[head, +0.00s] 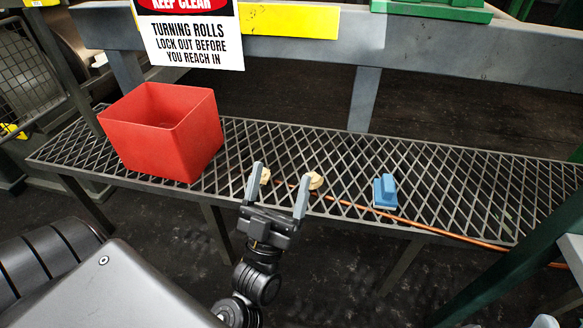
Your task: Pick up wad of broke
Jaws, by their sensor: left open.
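Two small beige lumps, which look like wads of broke, lie on the grating shelf. One wad (265,176) shows just right of the left finger, and another wad (316,180) shows just right of the right finger, partly hidden by it. My left gripper (281,176) is open and empty, with its fingers pointing away over the shelf's front part. I cannot tell whether the fingers touch either wad.
A red open bin (165,140) stands on the grating (445,185) to the left. A blue block-like tool (384,192) sits to the right. A thin copper-coloured rod (430,226) runs along the front. A warning sign (192,35) hangs above. A green post (520,255) stands at the right.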

